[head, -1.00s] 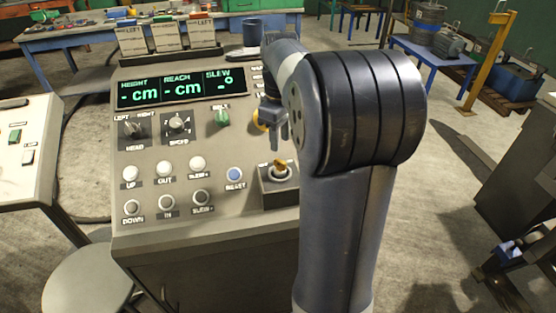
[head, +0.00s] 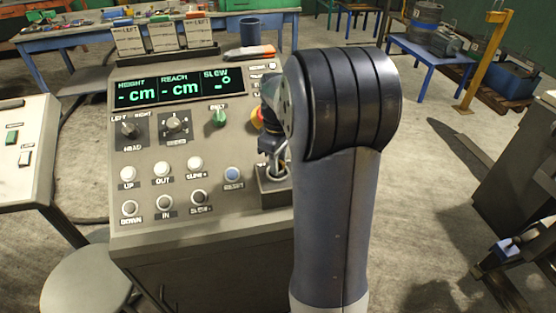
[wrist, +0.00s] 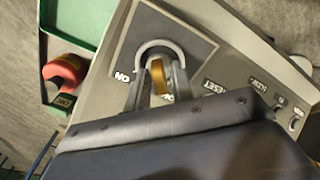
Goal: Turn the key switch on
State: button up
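The key switch (wrist: 158,76) has a gold key standing in a round metal collar on a dark plate, with an ON label to its left in the wrist view. My gripper (wrist: 157,97) is at the key, with a finger on either side of it. The fingers look apart; I cannot tell whether either touches the key. In the head view my gripper (head: 271,162) points down over the switch box (head: 272,192) at the console's right edge, and hides the key.
The console (head: 155,228) carries a green-lit display (head: 180,89), several knobs and push buttons. A green belt knob (head: 219,118) and a partly hidden red and yellow button (head: 257,117) lie above the switch. A stool (head: 88,280) stands at front left.

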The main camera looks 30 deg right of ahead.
grip_shut()
jog(key=shift+m+p, duration=0.3)
jog(key=shift+m, duration=0.6)
jog(key=shift+m+p, duration=0.55)
jog(key=shift+m, duration=1.95)
jog(key=shift+m+p, duration=0.4)
jog(key=shift+m, duration=4.3)
jog(key=shift+o, duration=1.4)
grip_release()
